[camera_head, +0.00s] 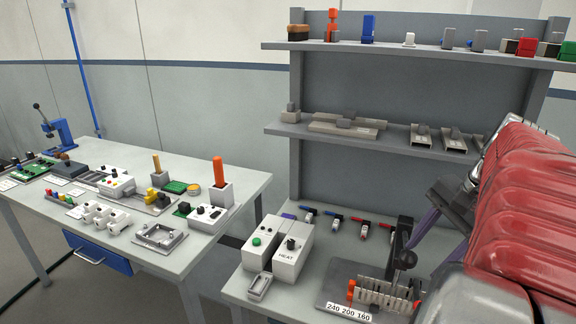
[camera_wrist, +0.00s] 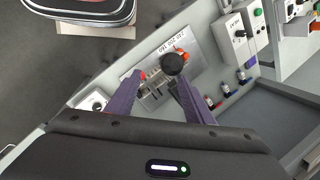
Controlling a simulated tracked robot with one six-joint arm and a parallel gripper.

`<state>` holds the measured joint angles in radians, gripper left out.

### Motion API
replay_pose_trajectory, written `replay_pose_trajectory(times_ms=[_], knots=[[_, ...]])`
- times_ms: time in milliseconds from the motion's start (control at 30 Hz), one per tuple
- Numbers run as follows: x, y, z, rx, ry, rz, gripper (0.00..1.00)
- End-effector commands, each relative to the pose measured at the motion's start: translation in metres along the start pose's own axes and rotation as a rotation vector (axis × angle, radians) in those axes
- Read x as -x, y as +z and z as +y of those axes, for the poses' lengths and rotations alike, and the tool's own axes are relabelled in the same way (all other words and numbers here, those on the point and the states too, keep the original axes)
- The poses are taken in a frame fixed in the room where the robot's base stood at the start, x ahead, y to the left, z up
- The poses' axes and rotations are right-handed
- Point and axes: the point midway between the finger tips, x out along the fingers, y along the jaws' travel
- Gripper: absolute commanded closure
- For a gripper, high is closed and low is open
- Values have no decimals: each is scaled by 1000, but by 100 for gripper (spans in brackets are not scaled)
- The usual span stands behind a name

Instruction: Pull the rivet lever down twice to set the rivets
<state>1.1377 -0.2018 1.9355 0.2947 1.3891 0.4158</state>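The knob (camera_wrist: 174,63) also shows near the middle of the wrist view. Below it, the fixture's row of metal pieces (camera_head: 378,291) has orange ends and sits on a plate labelled 240 200 160. My gripper (camera_wrist: 158,80) is open, with its two purple fingers spread apart. The knob lies close to the fingertips, nearer the right finger; whether they touch is unclear. The lower lever is partly hidden by the gripper and the fixture. No rivets can be made out.
White boxes with knobs and a HEAT label (camera_head: 289,258) stand left of the fixture. Several red and blue tools (camera_head: 337,225) lie behind it. Shelves (camera_head: 375,137) with parts rise at the back. The left table (camera_head: 250,184) holds devices and a blue press (camera_head: 57,132).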

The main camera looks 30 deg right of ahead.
Motion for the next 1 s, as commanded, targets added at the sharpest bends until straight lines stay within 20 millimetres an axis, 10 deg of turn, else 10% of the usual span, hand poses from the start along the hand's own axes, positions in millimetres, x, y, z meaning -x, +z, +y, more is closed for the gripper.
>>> replay_pose_trajectory(times_ms=[1000], knots=[[44,-12,-13,6,0,-11,55]])
